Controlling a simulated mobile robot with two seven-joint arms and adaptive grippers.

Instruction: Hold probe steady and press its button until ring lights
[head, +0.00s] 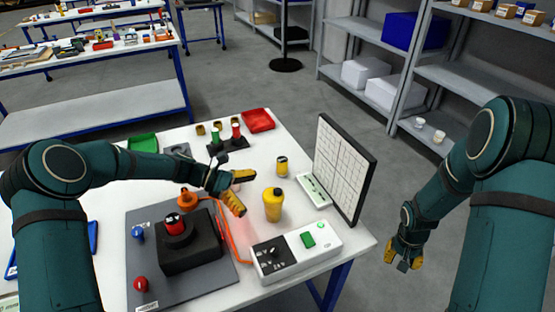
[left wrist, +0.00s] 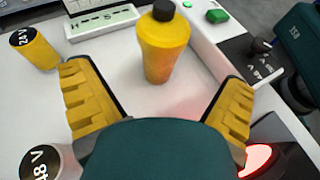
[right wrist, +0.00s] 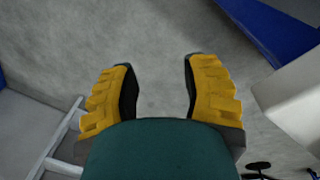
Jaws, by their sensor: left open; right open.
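A dark upright device with a red top (head: 174,224) stands in a black block (head: 190,250) on a grey plate. I take it for the probe, but cannot be sure. An orange piece (head: 187,198) with an orange cable lies behind it. In the left wrist view a red glowing disc (left wrist: 256,160) shows in a dark housing at lower right; its link to the probe is unclear. My left gripper (head: 240,190) is open and empty, above the table, right of the block. My right gripper (head: 405,258) is open and empty, off the table's right side.
A yellow bottle (head: 273,206) stands near my left gripper. A white control box (head: 297,252) with a green button is in front of it. A gridded panel (head: 340,170) stands at the right edge. A red knob (head: 140,284) and blue knob (head: 138,232) sit on the plate.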

